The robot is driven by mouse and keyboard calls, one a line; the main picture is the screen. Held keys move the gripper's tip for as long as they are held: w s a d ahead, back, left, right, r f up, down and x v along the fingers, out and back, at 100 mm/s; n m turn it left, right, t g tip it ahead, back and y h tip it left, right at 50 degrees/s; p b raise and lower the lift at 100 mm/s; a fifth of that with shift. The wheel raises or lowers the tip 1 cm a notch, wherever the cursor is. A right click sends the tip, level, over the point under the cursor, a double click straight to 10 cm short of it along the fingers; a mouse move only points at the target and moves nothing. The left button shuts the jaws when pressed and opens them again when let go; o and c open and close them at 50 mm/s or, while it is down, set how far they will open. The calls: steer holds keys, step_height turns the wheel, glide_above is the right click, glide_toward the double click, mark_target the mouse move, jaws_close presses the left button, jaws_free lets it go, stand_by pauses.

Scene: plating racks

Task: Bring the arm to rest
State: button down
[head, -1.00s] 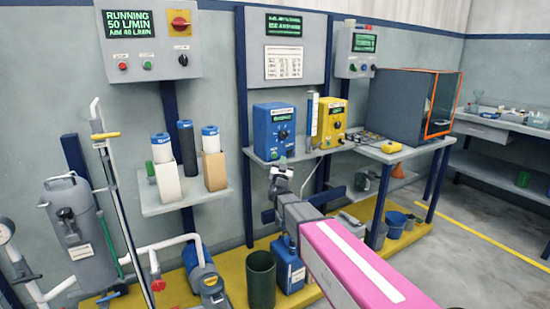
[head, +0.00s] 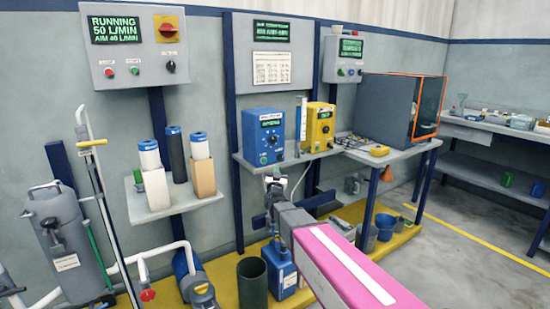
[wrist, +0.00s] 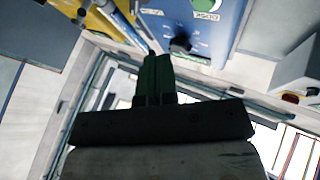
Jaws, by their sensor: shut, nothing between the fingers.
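My arm reaches forward from the lower right in the head view, with a pink link with a white stripe. My gripper (head: 272,182) is at its far end, in front of the shelf edge and below the blue control box (head: 262,137). It is small there. In the wrist view my gripper (wrist: 157,58) shows its two dark fingers together, with nothing between them. The blue box (wrist: 190,25) with its black knob lies just beyond the fingertips in that view. The gripper looks apart from the box, though the gap is hard to judge.
A yellow box (head: 318,127) stands right of the blue one on the grey bench (head: 400,151). A small shelf (head: 150,212) with several cartridges is at left. A dark green bin (head: 252,284) and a blue canister (head: 283,272) stand below the arm. Open floor (head: 470,245) lies at right.

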steer(key=s+d+f+n+g+y, duration=0.1)
steer(key=s+d+f+n+g, duration=0.1)
steer(key=s+d+f+g, duration=0.55)
steer(key=s+d+f+n+g+y, duration=0.1)
steer(key=s+d+f+g, duration=0.25)
steer(key=f, duration=0.65)
steer(key=s+d+f+g, duration=0.2)
steer(key=s+d+g, duration=0.1)
steer(key=s, duration=0.4)
steer(key=s+d+f+g+h, duration=0.1)
steer(key=s+d+f+g, duration=0.1)
steer(key=s+d+g, duration=0.2)
steer(key=s+d+f+g+h, duration=0.1)
steer(key=s+d+f+g, duration=0.2)
steer(key=s, duration=0.7)
steer(key=shift+d+m+g, duration=0.4)
steer(key=shift+d+g, duration=0.05)
steer(key=shift+g, duration=0.25)
stand_by(3.4)
